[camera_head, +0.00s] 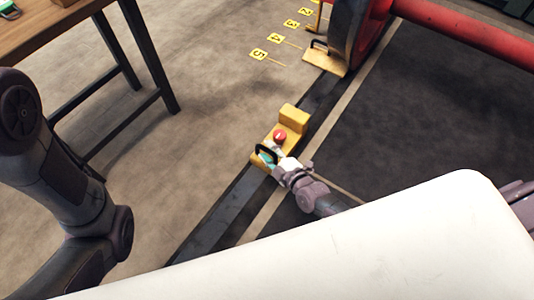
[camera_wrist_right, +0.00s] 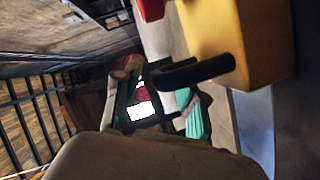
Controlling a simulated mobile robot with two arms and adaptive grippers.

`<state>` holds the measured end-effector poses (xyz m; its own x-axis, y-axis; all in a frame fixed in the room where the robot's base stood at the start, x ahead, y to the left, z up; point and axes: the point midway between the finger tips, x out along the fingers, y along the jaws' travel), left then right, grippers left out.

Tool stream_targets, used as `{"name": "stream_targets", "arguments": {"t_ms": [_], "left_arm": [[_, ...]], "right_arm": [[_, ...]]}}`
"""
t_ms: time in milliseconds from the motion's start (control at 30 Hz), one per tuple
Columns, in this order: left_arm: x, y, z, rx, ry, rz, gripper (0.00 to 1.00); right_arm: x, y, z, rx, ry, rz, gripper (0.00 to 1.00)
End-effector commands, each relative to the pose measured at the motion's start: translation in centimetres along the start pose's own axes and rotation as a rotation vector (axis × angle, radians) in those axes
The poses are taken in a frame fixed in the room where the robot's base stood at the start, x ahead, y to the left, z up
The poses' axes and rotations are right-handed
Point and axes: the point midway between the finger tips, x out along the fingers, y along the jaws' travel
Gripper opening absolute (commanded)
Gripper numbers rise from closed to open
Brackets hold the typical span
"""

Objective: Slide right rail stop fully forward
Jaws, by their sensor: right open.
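The right rail stop (camera_head: 294,117) is a yellow block with a red knob (camera_head: 280,136) and a black handle (camera_head: 264,152), sitting on the dark rail. My right gripper (camera_head: 275,162) is at the stop's near end, at the handle. In the right wrist view the black handle (camera_wrist_right: 200,72) reaches from the yellow block (camera_wrist_right: 255,40) to between the teal-padded fingers of my right gripper (camera_wrist_right: 163,105). The fingers are apart, and I cannot tell whether they touch the handle. My left arm shows at the left, but its gripper is out of view.
A large dark wheel (camera_head: 352,28) with red parts stands farther up the rail (camera_head: 225,212). A yellowish block (camera_head: 323,60) with a black handle is beside it. Numbered yellow markers (camera_head: 259,54) line the floor. A wooden table (camera_head: 45,25) is at upper left. Rail between stop and wheel looks clear.

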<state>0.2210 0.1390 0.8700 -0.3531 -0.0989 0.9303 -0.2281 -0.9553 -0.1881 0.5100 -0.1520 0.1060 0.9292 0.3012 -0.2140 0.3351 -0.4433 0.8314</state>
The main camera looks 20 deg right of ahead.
Motion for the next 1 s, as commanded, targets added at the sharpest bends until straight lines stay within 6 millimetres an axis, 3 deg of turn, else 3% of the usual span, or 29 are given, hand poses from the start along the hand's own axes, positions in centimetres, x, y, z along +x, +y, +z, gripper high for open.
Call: {"name": "stream_targets", "arguments": {"t_ms": [400, 667, 1000], "left_arm": [[-0.02, 0.14, -0.41, 0.001, 0.011, 0.004, 0.41], [-0.02, 0.15, -0.43, 0.001, 0.012, 0.004, 0.41], [0.00, 0.15, -0.43, 0.001, 0.011, 0.004, 0.41]], "right_arm": [[0.93, 0.08, -0.07, 0.000, 0.000, 0.001, 0.41], [0.91, 0.09, -0.07, 0.000, 0.001, 0.001, 0.00], [0.92, 0.18, -0.05, 0.000, 0.001, 0.003, 0.00]]}}
